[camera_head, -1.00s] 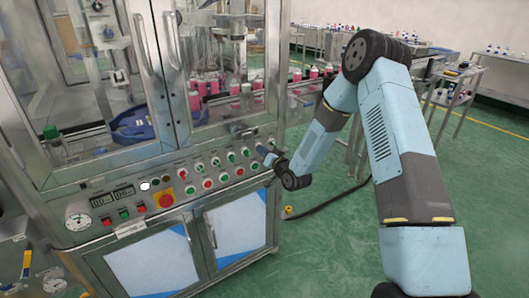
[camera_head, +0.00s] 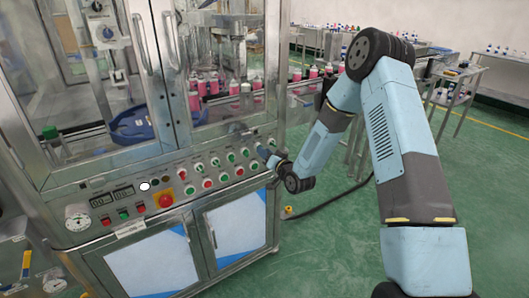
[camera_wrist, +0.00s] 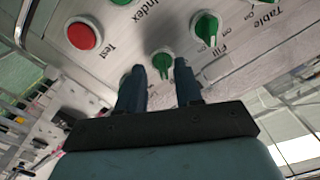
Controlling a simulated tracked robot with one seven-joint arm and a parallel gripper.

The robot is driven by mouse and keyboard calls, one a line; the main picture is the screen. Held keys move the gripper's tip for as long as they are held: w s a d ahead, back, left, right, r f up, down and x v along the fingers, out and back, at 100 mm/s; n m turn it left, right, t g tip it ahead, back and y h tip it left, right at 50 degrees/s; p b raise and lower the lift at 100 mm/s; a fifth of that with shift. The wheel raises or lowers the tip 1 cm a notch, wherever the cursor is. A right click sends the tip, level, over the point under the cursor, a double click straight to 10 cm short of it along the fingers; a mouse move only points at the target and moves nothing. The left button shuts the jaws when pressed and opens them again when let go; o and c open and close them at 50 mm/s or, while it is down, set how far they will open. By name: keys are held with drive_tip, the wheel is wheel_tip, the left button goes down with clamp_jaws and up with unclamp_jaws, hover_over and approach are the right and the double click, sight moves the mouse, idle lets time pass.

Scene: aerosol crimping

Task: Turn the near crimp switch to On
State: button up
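My gripper (camera_wrist: 160,66) is open in the wrist view, its two dark fingers pointing at the machine's control panel. A green switch knob (camera_wrist: 162,62) shows between and just beyond the fingertips; I see no clear contact. Its label is not readable, so I cannot tell whether it is the near crimp switch. Another green knob is partly hidden behind the left finger. In the head view my gripper (camera_head: 265,152) is at the right end of the panel's switch rows, where the arm hides some of the panel.
Close by in the wrist view are a red button (camera_wrist: 84,35) and a green knob (camera_wrist: 205,25) near the word "Fill". In the head view, a red emergency button (camera_head: 165,200) sits on the panel's left. Green floor (camera_head: 345,240) is clear to the right of the machine.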

drive_tip(key=v, duration=1.2)
drive_tip(key=shift+d, duration=0.1)
drive_tip(key=s+d+r+n+g+h, duration=0.15)
drive_tip(key=s+d+r+h, duration=0.35)
drive_tip(key=r, duration=0.5)
drive_tip(key=s+d+r+g+h, duration=0.2)
drive_tip(key=d+r+g+h, duration=0.15)
drive_tip(key=d+r, duration=0.6)
drive_tip(key=s+r+g, duration=0.1)
drive_tip(key=s+r, duration=0.2)
drive_tip(key=s, duration=0.6)
drive_tip(key=s+d+r+m+g+h, duration=0.1)
drive_tip(key=s+r, duration=0.3)
drive_tip(key=s, duration=0.5)
drive_tip(key=s+d+r+m+g, duration=0.1)
drive_tip(key=s+r, duration=0.3)
drive_tip(key=s, duration=0.5)
drive_tip(key=shift+d+g, duration=0.25)
drive_tip(key=shift+g, duration=0.45)
drive_tip(key=shift+s+h, duration=0.1)
drive_tip(key=shift+h, duration=0.15)
drive_tip(key=shift+c, duration=0.5)
